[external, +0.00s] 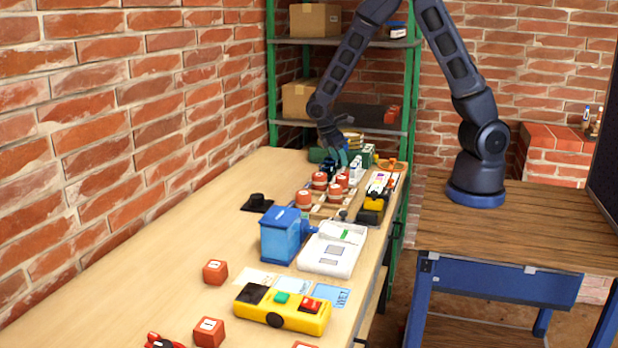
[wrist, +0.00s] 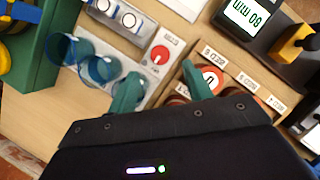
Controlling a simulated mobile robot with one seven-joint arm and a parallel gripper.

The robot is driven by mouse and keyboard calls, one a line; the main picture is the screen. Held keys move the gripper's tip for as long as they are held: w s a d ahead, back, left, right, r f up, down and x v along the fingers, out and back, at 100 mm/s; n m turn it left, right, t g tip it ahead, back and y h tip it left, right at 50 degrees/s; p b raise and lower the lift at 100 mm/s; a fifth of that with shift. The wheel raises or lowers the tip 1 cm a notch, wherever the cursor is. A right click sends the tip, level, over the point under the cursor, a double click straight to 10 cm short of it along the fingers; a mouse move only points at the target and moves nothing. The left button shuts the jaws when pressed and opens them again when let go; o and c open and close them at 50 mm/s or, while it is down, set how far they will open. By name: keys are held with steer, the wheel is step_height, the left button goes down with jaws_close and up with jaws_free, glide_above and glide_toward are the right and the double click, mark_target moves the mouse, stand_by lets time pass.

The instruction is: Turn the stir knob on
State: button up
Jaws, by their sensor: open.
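A round red knob (wrist: 159,55) with a white mark sits on a pale panel in the wrist view, with a small label beside it too blurred to read; I take it as the stir knob. My gripper (wrist: 160,86) is open and empty, its two green fingers apart with the knob just beyond and between them in the picture. I cannot tell how high the fingers are above it. In the external view my gripper (external: 336,152) is at the far end of the bench, and the knob cannot be made out there.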

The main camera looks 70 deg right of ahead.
mark_target(345, 173)
steer(key=x, duration=0.6)
steer(key=shift+s+f, duration=0.1)
steer(key=shift+f, duration=0.15)
steer(key=c, duration=1)
